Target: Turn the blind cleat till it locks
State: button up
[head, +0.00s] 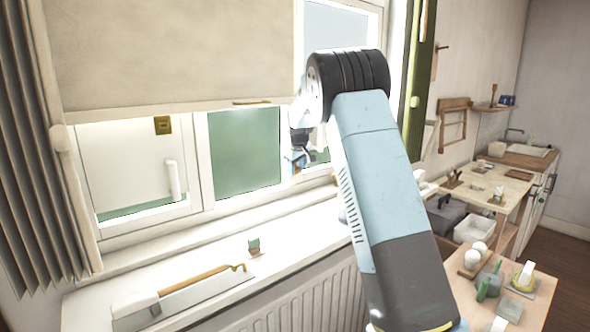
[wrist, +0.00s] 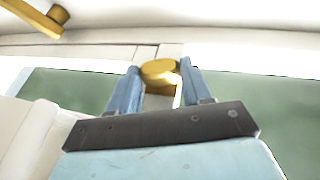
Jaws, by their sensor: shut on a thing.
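The blind cleat (wrist: 160,72) shows in the wrist view as a small rounded brass-coloured piece in front of the window frame. My gripper (wrist: 160,68) has its two blue fingers on either side of it, shut on it. The lower part of the piece runs down between the fingers and is partly hidden by my gripper. In the head view my gripper (head: 301,158) is at the window, to the left of my forearm, small and partly covered, and the cleat cannot be made out there. The pale roller blind (head: 170,50) hangs over the upper window.
A brass bar (head: 252,102) sits at the blind's lower edge; a brass piece (wrist: 40,15) shows at upper left in the wrist view. On the sill lie a long-bladed tool (head: 185,292) and a small green-topped item (head: 254,246). A cluttered small table (head: 540,285) stands at right.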

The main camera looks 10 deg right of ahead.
jog(key=shift+d+f+m+g+y, duration=0.15)
jog(key=shift+g+y, duration=0.2)
jog(key=shift+y, duration=0.25)
jog(key=shift+f+m+g+y, duration=0.15)
jog(key=shift+g+y, duration=0.2)
jog(key=shift+y, duration=0.25)
jog(key=shift+w+r+y, duration=0.1)
jog(key=shift+y, duration=0.2)
jog(key=o, duration=0.8)
jog(key=shift+o, duration=1.3)
jog(key=shift+r, duration=0.1)
jog(key=shift+d+r, duration=0.1)
